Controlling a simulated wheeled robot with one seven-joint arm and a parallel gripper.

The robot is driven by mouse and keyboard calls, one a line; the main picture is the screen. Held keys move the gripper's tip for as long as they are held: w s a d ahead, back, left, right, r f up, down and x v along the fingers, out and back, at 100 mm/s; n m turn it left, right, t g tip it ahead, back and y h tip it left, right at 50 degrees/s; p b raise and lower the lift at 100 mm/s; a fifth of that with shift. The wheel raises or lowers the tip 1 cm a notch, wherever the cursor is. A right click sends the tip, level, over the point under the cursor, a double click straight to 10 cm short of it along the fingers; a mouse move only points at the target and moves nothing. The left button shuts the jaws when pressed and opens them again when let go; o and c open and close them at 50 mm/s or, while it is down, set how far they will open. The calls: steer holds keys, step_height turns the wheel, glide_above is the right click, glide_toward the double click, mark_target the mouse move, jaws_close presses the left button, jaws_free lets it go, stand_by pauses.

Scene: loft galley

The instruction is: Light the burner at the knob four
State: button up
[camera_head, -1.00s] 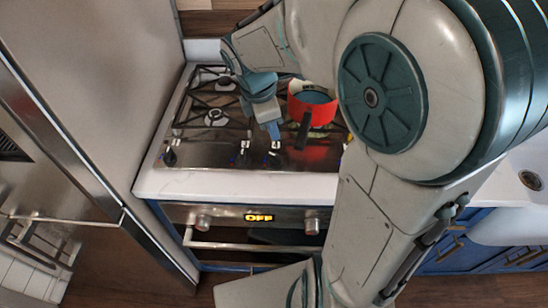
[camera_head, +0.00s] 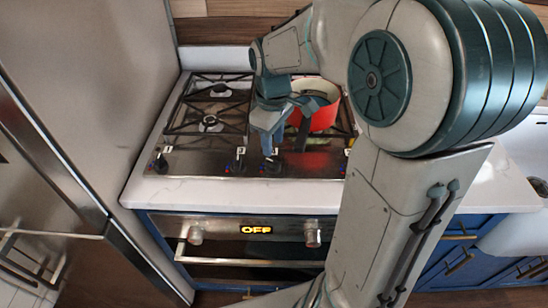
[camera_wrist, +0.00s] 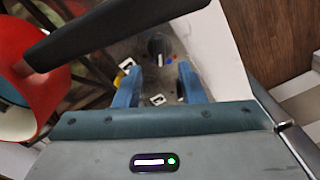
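The stove's front panel (camera_head: 205,163) carries a row of dark knobs: a far-left knob (camera_head: 160,165), a middle knob (camera_head: 240,160) and another knob (camera_head: 271,165) just below my gripper (camera_head: 268,145). I cannot tell whether the fingers touch anything. No flame shows on the visible burners.
A red pot (camera_head: 323,112) stands on the right side of the hob; its dark handle (camera_wrist: 120,28) crosses the wrist view close to my gripper. White counter (camera_head: 230,190) runs along the front. The oven display (camera_head: 256,229) reads OFF. A fridge (camera_head: 90,100) stands at left.

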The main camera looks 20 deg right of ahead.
mark_target(273, 162)
step_height(273, 162, down, 6)
steer(key=shift+f+b, duration=0.2)
steer(key=shift+b, duration=0.15)
steer(key=shift+c, duration=0.3)
